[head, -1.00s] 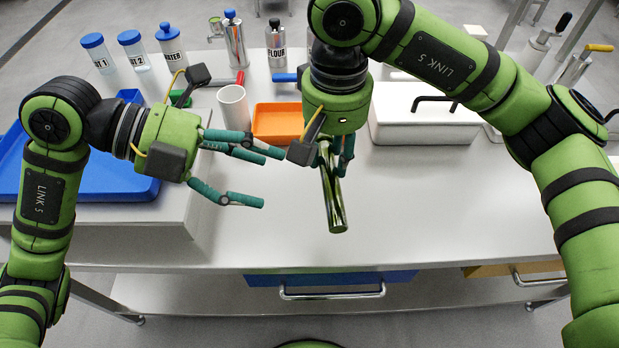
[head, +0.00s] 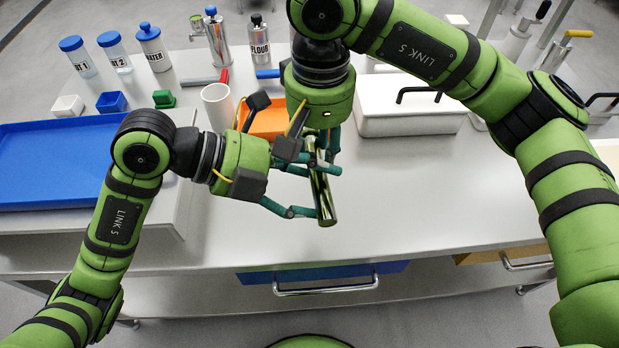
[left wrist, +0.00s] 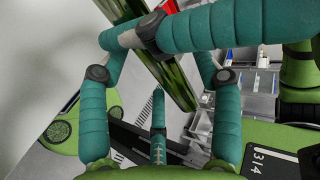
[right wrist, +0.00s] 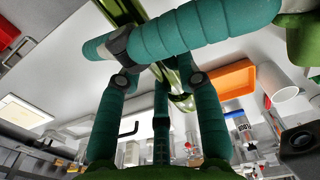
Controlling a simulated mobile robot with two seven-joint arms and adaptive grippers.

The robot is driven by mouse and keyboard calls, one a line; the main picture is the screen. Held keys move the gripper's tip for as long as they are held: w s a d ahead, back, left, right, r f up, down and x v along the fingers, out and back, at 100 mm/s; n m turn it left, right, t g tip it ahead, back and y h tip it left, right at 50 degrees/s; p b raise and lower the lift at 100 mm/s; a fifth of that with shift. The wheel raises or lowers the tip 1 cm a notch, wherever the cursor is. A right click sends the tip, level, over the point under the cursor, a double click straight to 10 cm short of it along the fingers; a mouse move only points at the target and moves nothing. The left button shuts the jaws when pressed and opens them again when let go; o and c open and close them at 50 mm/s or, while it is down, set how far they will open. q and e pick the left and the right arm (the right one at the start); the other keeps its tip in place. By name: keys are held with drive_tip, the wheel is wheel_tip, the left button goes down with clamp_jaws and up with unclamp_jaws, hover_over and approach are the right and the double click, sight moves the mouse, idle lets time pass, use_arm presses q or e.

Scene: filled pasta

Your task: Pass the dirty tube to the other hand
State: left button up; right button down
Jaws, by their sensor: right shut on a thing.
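The dirty tube (head: 325,198) is a shiny olive-green cylinder, held tilted above the table. It crosses the upper part of the left wrist view (left wrist: 183,88) and also shows in the right wrist view (right wrist: 122,10). My right gripper (head: 325,150) is shut on its upper part. My left gripper (head: 324,190) is open, its teal fingers spread at the tube. One finger crosses in front of it and another ends beside its lower part. Whether they touch it is not clear. The fingers of both grippers overlap in the head view, hiding part of the tube.
An orange tray (head: 268,122) and a white mug (head: 217,106) stand close behind the grippers. A white lidded box (head: 412,118) is at right, a blue tray (head: 50,165) at left. Labelled bottles (head: 152,48) line the back. The table's front middle is clear.

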use_arm(q)
clamp_jaws()
use_arm(e)
drive_tip(key=c, duration=0.8)
unclamp_jaws()
drive_tip(key=shift+o, duration=0.2)
drive_tip(key=shift+r, duration=0.15)
